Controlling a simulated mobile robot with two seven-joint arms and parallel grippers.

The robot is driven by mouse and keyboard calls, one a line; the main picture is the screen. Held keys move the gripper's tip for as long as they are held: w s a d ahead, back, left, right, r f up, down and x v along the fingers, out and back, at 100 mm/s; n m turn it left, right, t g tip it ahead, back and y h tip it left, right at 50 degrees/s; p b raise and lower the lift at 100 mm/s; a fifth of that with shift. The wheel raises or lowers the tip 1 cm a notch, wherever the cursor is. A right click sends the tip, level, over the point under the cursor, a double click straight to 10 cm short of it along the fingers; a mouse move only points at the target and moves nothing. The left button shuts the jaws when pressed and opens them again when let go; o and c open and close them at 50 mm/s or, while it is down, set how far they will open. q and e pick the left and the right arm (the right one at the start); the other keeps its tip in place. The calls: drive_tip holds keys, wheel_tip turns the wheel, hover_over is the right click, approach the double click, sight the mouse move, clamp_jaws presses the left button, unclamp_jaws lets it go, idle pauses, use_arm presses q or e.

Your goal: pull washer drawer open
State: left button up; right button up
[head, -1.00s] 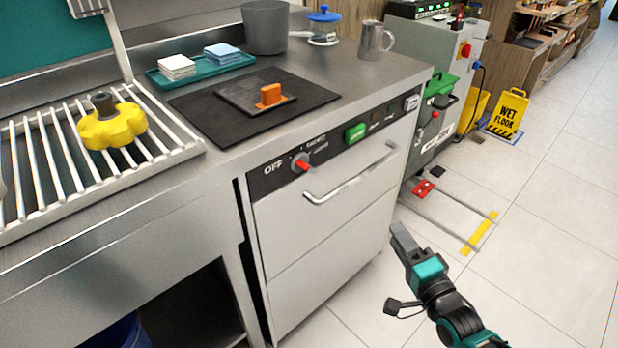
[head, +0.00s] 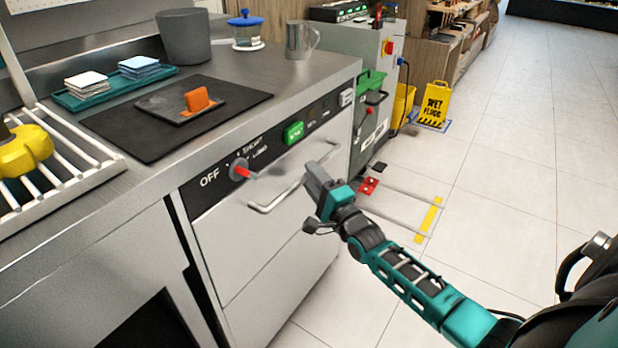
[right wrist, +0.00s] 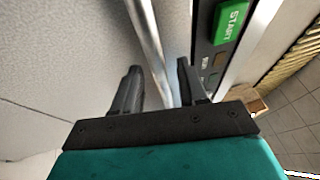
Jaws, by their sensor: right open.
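The washer drawer (head: 262,255) is a steel front panel below the black control strip, and it looks closed. Its bar handle (head: 272,203) runs across the upper part of the panel. My right gripper (head: 313,170) is at the right part of the handle, in front of the panel. In the right wrist view the open fingers (right wrist: 155,88) stand on either side of the handle bar (right wrist: 150,45), which runs between them. I cannot tell whether they touch it. My left gripper is not in view.
The control strip has a red knob (head: 240,170) and a green start button (head: 294,132), also close by in the right wrist view (right wrist: 231,22). A wet floor sign (head: 435,104) stands farther back. The tiled floor (head: 500,170) at right is clear.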

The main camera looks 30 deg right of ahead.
drive_tip(key=shift+w+r, duration=0.15)
drive_tip(key=shift+w, duration=0.8)
clamp_jaws()
